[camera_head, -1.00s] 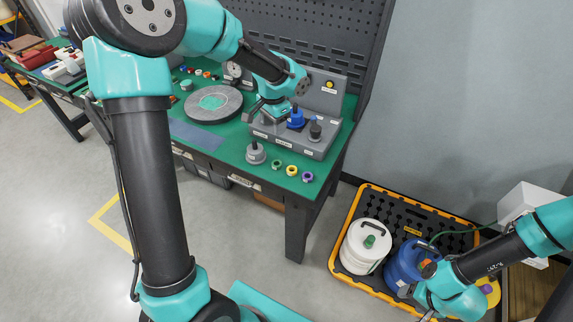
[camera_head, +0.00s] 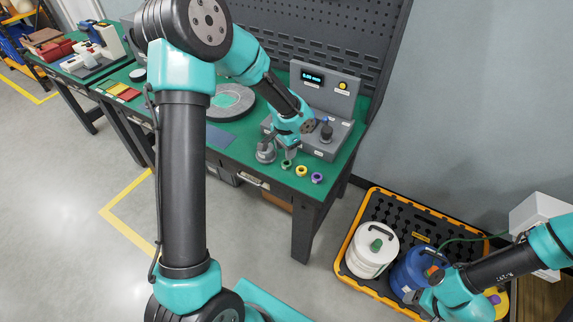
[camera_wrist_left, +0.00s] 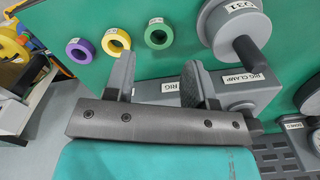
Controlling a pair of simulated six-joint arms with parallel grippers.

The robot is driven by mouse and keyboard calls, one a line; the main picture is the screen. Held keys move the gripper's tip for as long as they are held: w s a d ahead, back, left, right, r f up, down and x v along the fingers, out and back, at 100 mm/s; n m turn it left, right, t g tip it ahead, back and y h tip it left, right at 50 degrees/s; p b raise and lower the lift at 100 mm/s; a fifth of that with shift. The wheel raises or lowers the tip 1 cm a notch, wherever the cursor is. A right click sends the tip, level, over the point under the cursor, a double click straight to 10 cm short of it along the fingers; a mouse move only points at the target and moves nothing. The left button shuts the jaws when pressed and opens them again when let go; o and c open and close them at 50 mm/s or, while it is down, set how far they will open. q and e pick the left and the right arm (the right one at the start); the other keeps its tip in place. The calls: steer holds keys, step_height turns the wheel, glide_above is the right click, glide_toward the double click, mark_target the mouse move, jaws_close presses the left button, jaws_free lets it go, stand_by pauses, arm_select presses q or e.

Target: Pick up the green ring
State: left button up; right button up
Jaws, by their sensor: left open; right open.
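The green ring (camera_head: 286,161) lies flat on the green bench top near its front edge, close below my left gripper (camera_head: 279,149). In the left wrist view the green ring (camera_wrist_left: 159,23) lies beyond the fingertips, roughly in line with the gap between them. My left gripper (camera_wrist_left: 161,76) is open and empty there, with the ring outside its fingers. A yellow ring (camera_head: 302,176) and a purple ring (camera_head: 317,183) lie to the right of the green one. My right gripper (camera_head: 428,300) is at the lower right, away from the bench and above the floor pallet.
A grey labelled weight (camera_head: 266,153) with a post stands left of the green ring. The grey test rig (camera_head: 338,138) stands behind the rings. A round grey plate (camera_head: 235,97) lies further left. The pallet (camera_head: 352,228) holds a white drum (camera_head: 365,262) and a blue drum (camera_head: 405,277).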

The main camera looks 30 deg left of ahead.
mark_target(286, 162)
arm_select(q)
steer(key=shift+f, duration=0.65)
steer(key=shift+f, duration=0.1)
steer(key=shift+f, duration=2.5)
steer(key=shift+c, duration=0.4)
steer(key=c, duration=0.6)
